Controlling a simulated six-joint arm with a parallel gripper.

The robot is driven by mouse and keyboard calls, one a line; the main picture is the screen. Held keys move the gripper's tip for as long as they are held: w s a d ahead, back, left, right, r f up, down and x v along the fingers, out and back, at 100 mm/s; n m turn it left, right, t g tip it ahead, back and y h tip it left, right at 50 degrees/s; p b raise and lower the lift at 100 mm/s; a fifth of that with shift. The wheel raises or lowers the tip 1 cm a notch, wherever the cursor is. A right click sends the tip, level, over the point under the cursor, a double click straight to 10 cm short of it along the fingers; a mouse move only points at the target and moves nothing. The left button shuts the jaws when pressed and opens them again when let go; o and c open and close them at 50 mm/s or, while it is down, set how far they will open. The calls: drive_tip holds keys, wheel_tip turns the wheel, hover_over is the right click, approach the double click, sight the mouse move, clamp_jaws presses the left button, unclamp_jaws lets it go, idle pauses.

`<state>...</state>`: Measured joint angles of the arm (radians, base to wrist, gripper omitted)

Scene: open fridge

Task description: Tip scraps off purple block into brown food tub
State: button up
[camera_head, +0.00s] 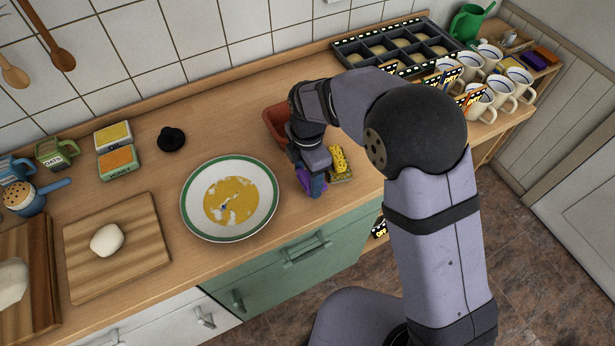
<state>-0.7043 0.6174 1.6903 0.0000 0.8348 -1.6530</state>
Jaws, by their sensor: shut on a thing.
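My gripper (314,182) points down over the counter, between the green-rimmed plate and the yellow sponge. It is shut on the purple block (303,181), which shows only as a small patch beside the fingers. I cannot make out any scraps on the block. The reddish-brown tub (272,117) stands on the counter behind my gripper, and my wrist hides its right part. The inside of the tub is mostly hidden.
The green-rimmed plate (190,214) with yellow and white food lies left of my gripper. A yellow sponge (339,158) is close on the right. A dark divided tray (349,53) and several mugs (480,101) stand at back right. A cutting board (146,215) with dough lies left.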

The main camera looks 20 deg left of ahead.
drive_tip(key=shift+f+p, duration=0.4)
drive_tip(key=shift+f, duration=0.6)
drive_tip(key=shift+f, duration=0.2)
drive_tip(key=o, duration=1.2)
drive_tip(key=shift+c, duration=0.2)
drive_tip(key=shift+b, duration=0.3)
drive_tip(key=shift+d+r+b, duration=0.15)
drive_tip(key=shift+r+b, duration=1.5)
drive_tip(key=shift+r, duration=2.05)
drive_tip(key=d+m, duration=0.7)
drive_tip(key=d, duration=0.3)
drive_tip(key=s+d+f+m, duration=0.1)
drive_tip(key=s+d+m, duration=0.5)
drive_tip(key=d+m, duration=0.3)
drive_tip(key=s+d+f+m, duration=0.1)
drive_tip(key=s+d+m, duration=0.5)
drive_tip(key=d+m, duration=0.3)
drive_tip(key=shift+d+f+m, duration=0.3)
drive_tip(key=shift+d+m, duration=0.1)
drive_tip(key=shift+m, duration=0.6)
drive_tip(key=shift+s, duration=0.1)
